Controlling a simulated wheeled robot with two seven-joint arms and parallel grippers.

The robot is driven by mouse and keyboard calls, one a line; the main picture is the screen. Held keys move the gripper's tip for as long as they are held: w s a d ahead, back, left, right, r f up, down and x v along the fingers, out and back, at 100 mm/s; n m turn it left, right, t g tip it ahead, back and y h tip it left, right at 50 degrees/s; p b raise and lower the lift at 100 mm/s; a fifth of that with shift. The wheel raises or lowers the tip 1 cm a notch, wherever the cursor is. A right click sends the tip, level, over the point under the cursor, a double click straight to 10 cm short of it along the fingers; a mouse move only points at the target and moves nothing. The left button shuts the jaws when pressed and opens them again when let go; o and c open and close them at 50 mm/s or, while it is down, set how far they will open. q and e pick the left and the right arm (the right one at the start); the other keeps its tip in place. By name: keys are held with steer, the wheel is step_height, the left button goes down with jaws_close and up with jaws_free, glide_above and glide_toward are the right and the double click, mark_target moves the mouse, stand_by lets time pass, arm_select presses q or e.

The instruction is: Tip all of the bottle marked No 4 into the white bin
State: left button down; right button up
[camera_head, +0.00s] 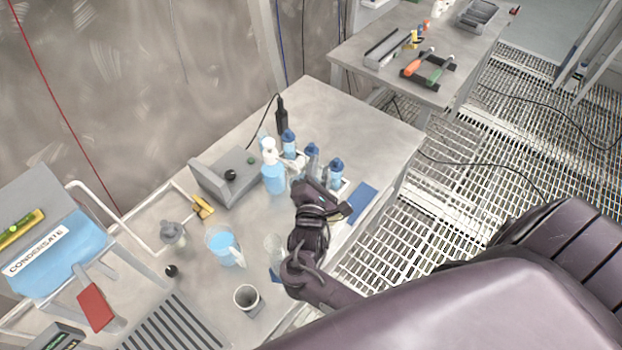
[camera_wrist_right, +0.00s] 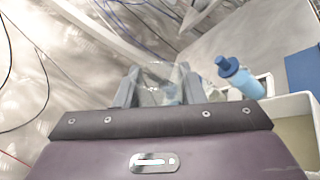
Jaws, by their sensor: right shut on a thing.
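My right gripper (camera_head: 322,190) is over the near right part of the steel bench. In the right wrist view its fingers (camera_wrist_right: 159,88) are shut on a clear, see-through container (camera_wrist_right: 160,72), whose label I cannot read. In the head view the gripper largely hides it. Small blue bottles with dark blue caps (camera_head: 288,143) stand beyond the gripper; one (camera_wrist_right: 242,78) shows right of the fingers in the wrist view. No number 4 is readable. A white open-topped bin (camera_wrist_right: 287,106) is at lower right in the wrist view. My left gripper is not in view.
A blue pump bottle (camera_head: 273,177), a grey box (camera_head: 222,177) and a jug of blue liquid (camera_head: 221,247) stand left of my gripper. A grey cup (camera_head: 247,298) is nearer. A blue mat (camera_head: 361,203) lies to the right. The bench's far right surface is clear.

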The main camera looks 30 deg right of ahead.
steer(key=shift+f+m+b, duration=0.35)
steer(key=shift+m, duration=0.25)
steer(key=shift+f+m, duration=0.15)
steer(key=shift+m, duration=0.45)
steer(key=shift+d, duration=0.1)
steer(key=shift+s+f+m+b, duration=0.15)
steer(key=shift+f+m+b, duration=0.3)
steer(key=shift+m+b, duration=0.1)
steer(key=shift+d+f+m+b, duration=0.1)
steer(key=shift+f+m+b, duration=0.25)
steer(key=shift+m, duration=0.3)
steer(key=shift+s+d+f+m+b, duration=0.15)
steer(key=shift+f+m+b, duration=0.6)
steer(key=shift+m, duration=0.25)
